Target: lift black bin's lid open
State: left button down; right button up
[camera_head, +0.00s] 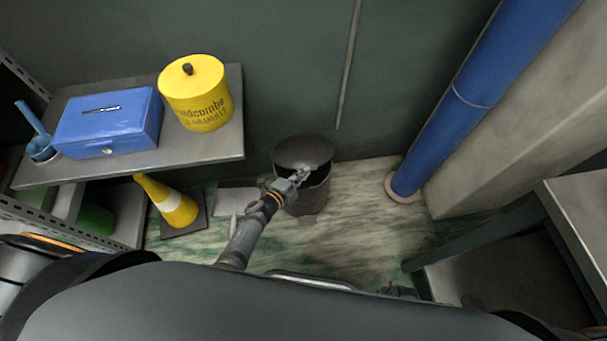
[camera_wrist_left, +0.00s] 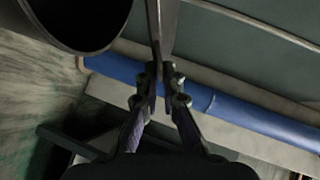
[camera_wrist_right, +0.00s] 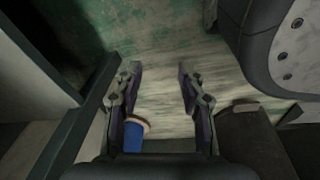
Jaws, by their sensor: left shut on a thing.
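The black bin (camera_head: 311,197) stands on the floor against the back wall in the head view. Its lid (camera_head: 302,150) is tilted up at the back, with a dark gap between it and the bin's front rim. My left gripper (camera_head: 300,175) reaches over the front rim and is shut on the lid. In the left wrist view, the fingers (camera_wrist_left: 161,72) pinch the lid's thin edge (camera_wrist_left: 164,25), and the bin's round dark mouth (camera_wrist_left: 75,15) shows at the upper left. My right gripper (camera_wrist_right: 160,72) is open and empty above the floor in the right wrist view.
A yellow cone (camera_head: 172,203) stands left of the bin. A shelf (camera_head: 215,148) holds a blue box (camera_head: 108,125) and a yellow canister (camera_head: 198,95). A blue pipe (camera_head: 462,110) rises at the right, near a grey table (camera_head: 580,205). The floor between is clear.

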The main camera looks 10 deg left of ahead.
aim_at(302, 161)
pick_arm(q)
jog(key=r, duration=0.1)
jog(key=w+r+p, duration=0.1)
jog(key=r+p, duration=0.1)
jog(key=shift+w+a+r, duration=0.1)
jog(key=shift+w+a, duration=0.1)
jog(key=shift+w, duration=0.15)
jog(key=shift+w+a+r+p, duration=0.15)
jog(key=shift+w+r+p, duration=0.3)
jog(key=shift+p, duration=0.1)
pick_arm(e)
jog(key=s, duration=0.6)
jog(key=shift+s+f, duration=0.2)
jog(key=shift+f, duration=0.05)
jog(key=shift+d, duration=0.1)
pick_arm(q)
jog(key=c, duration=1.5)
grip_release()
jog(key=shift+s, duration=0.1)
jog(key=shift+c, duration=0.2)
jog(key=shift+f, duration=0.1)
jog(key=shift+s+a, duration=0.1)
jog(key=shift+s, duration=0.15)
jog(key=v, duration=1.1)
jog(key=shift+s+a, duration=0.15)
jog(key=shift+s, duration=0.05)
